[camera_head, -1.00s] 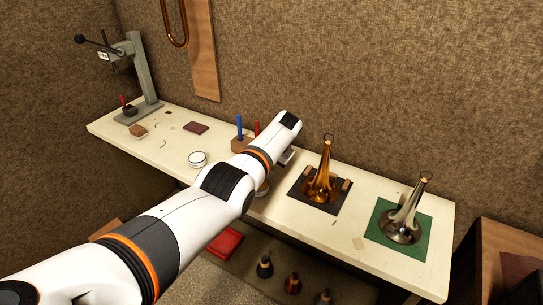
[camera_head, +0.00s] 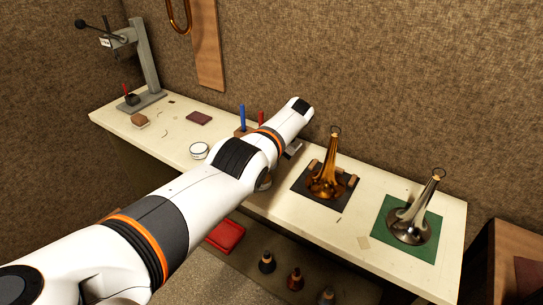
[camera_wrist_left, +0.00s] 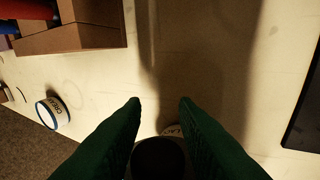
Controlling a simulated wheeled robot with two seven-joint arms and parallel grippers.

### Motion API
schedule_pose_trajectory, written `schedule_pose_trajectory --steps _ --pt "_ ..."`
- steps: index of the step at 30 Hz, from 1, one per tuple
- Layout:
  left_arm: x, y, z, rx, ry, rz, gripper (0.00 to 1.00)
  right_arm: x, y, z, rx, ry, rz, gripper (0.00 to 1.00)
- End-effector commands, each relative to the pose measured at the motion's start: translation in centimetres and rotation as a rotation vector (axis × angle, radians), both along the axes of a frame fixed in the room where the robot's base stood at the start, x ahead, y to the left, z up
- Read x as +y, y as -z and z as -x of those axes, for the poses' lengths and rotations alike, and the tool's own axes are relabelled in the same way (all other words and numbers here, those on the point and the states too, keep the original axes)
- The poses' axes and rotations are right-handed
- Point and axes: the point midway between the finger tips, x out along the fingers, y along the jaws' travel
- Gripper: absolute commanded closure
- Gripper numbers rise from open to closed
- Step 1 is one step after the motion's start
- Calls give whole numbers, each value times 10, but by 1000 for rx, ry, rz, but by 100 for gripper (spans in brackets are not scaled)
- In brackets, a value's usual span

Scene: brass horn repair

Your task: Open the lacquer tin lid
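The lacquer tin shows in the left wrist view as a dark round top (camera_wrist_left: 158,160) with a strip of pale label, lettering "LAC", beyond it. It sits at the bottom edge, partly cut off. In the head view a small part of a tin (camera_head: 265,183) shows under my left arm; the rest is hidden. My left gripper (camera_wrist_left: 160,101) has two dark green fingers, spread apart, one on each side of the dark top. I cannot tell whether they touch it. In the head view my arm hides the fingers. My right gripper is not in view.
A white tin (camera_head: 199,150) stands left of my arm. A wooden block (camera_wrist_left: 70,38) with coloured handles is behind. An amber bell (camera_head: 326,180) on a dark mat and a silvery bell (camera_head: 410,222) on a green mat stand right. A press (camera_head: 145,60) is far left.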

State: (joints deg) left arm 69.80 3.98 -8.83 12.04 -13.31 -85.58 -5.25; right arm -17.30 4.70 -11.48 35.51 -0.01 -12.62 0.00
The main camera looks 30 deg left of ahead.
Motion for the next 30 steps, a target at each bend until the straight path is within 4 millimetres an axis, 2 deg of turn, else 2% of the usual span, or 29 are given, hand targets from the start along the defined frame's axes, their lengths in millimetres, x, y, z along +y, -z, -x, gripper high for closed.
schedule_pose_trajectory --steps 2,10,13,18,22,30 --pt "0 0 0 0 0 0 61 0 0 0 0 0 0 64" --pt "0 -2 -1 -2 0 -1 61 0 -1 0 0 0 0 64" --pt "-2 -8 -1 -2 0 -1 61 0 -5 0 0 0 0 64" --pt "-14 -38 -4 -5 1 0 61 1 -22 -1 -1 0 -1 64" --pt "-25 -61 -6 -6 2 0 61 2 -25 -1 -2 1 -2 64" --pt "-43 -99 -9 -3 1 -1 61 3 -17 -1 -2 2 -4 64"
